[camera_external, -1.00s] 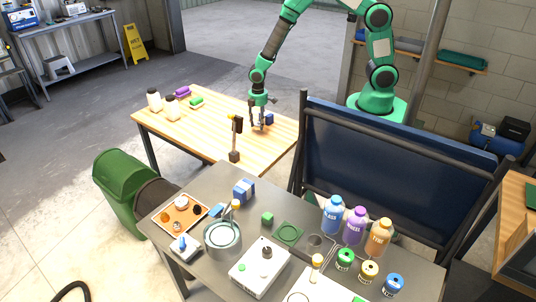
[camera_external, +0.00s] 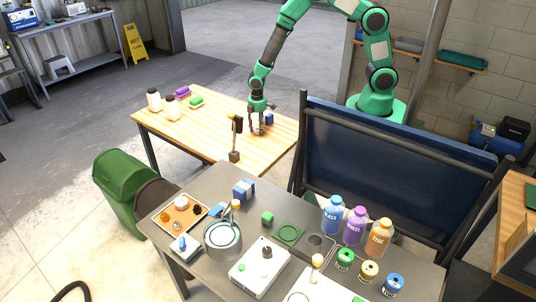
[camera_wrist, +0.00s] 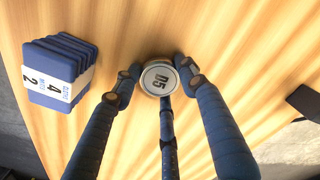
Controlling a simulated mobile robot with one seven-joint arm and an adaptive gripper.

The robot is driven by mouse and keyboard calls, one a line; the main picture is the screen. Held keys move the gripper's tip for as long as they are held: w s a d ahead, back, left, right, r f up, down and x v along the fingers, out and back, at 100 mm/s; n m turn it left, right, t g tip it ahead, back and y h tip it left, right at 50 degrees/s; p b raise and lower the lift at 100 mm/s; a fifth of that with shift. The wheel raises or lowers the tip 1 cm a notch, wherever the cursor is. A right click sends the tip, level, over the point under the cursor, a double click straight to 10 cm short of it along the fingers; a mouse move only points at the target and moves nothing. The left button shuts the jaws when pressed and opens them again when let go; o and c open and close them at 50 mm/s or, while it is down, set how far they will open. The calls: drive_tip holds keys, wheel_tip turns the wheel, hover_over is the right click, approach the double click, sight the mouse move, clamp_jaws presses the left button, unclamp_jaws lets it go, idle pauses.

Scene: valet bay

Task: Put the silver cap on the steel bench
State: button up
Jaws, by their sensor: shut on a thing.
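In the external view my gripper (camera_external: 257,130) is low over the right part of the wooden table, and the cap is mostly hidden by the fingers. A grey metal-topped bench (camera_external: 205,283) stands in the foreground, crowded with things. Another grey bench (camera_external: 75,20) stands at the back left.
A blue block stack with a white label (camera_wrist: 62,72) lies left of my gripper in the wrist view. A yellow-and-black stand (camera_external: 236,140) is close by. White bottles (camera_external: 154,100) are at the table's left. A large blue panel (camera_external: 390,175) stands to the right.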

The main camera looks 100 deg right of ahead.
sight(258, 129)
drive_tip(key=shift+f, duration=0.1)
drive_tip(key=o, duration=1.1)
wheel_tip(258, 129, up, 12)
drive_tip(key=p, duration=0.2)
drive_tip(key=shift+p, duration=0.3)
drive_tip(key=shift+r, duration=0.2)
